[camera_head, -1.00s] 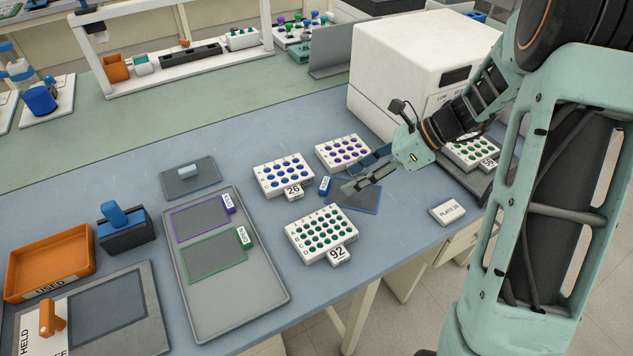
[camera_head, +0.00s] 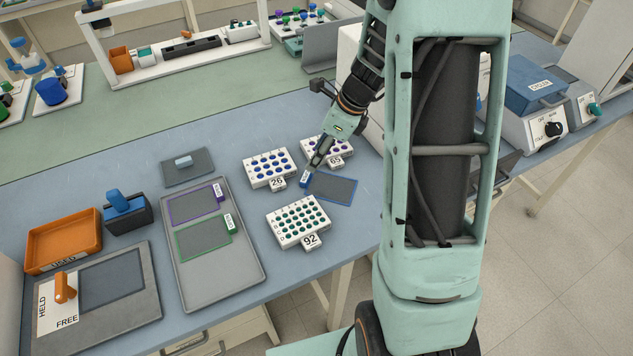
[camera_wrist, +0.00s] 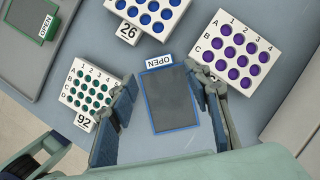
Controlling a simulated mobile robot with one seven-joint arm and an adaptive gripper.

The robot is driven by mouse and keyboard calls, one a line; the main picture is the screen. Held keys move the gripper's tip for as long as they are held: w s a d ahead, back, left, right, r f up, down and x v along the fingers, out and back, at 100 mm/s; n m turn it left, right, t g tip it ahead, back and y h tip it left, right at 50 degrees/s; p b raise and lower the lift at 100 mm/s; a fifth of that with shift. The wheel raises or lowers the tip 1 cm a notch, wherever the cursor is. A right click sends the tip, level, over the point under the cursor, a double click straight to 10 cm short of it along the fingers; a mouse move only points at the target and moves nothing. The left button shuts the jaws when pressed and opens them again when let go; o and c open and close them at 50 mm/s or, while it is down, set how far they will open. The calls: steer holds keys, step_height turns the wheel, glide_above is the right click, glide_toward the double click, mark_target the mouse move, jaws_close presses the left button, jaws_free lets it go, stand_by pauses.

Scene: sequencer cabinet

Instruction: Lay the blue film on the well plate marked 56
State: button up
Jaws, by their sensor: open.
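My gripper (camera_head: 313,170) is over the tab end of the film. In the wrist view my gripper (camera_wrist: 162,80) is open, its fingers apart on either side of the film, and nothing is held. No plate marked 56 can be read now; my arm covers the area in front of the white machine. Nearby plates are a purple-well one (camera_head: 322,148) with a tag like 65, a blue-well one marked 26 (camera_head: 268,168) and a green-well one marked 92 (camera_head: 297,221).
A grey tray (camera_head: 225,285) holds purple-edged (camera_head: 195,206) and green-edged (camera_head: 203,238) films. An orange USED bin (camera_head: 65,240) and a HELD/FREE board (camera_head: 130,314) stand at left. The plates crowd the film; open bench lies behind them.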

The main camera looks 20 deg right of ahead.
mark_target(304, 176)
steer(key=x, duration=0.3)
steer(key=shift+f, duration=0.2)
steer(key=shift+x, duration=2.7)
steer(key=shift+s, duration=0.2)
steer(key=c, duration=0.6)
